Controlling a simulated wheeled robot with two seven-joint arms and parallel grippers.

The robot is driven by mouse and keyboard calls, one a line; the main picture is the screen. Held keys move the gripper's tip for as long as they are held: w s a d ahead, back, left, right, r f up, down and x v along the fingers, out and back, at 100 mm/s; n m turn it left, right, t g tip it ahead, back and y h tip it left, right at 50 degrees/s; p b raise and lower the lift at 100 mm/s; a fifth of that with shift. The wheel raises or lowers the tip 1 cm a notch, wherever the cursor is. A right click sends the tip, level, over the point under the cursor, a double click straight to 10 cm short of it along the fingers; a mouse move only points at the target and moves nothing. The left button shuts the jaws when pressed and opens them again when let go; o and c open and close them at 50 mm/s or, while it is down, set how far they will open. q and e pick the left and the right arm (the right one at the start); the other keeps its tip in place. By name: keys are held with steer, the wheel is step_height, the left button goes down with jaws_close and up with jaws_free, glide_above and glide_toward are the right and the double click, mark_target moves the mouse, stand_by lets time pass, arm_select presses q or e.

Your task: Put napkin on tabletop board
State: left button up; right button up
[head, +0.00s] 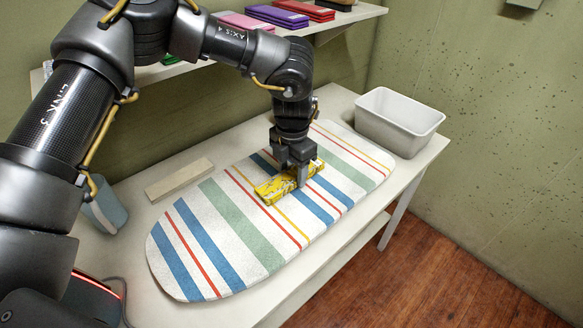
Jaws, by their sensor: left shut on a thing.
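The napkin (271,190) is a folded yellow cloth with a pale pattern. It is at the middle of the striped tabletop board (222,232), which lies on the white table. My left gripper (301,178) points down over the board and is shut on the napkin near its right part. The napkin is at or very close to the board's surface; I cannot tell if it presses on it. The fingers hide part of the napkin. My right gripper is not in view.
A white bin (398,121) stands at the table's right back. A beige wooden block (180,180) and a blue-grey cup-like item (106,207) are at the left back. A shelf above holds folded purple (276,16) and red (304,10) cloths. The board's front left part is clear.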

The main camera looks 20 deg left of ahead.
mark_target(292, 174)
arm_select(q)
steer(key=o, duration=1)
steer(key=shift+f, duration=0.1)
steer(key=shift+o, duration=0.2)
step_height(292, 174, up, 12)
steer(key=shift+r, duration=0.2)
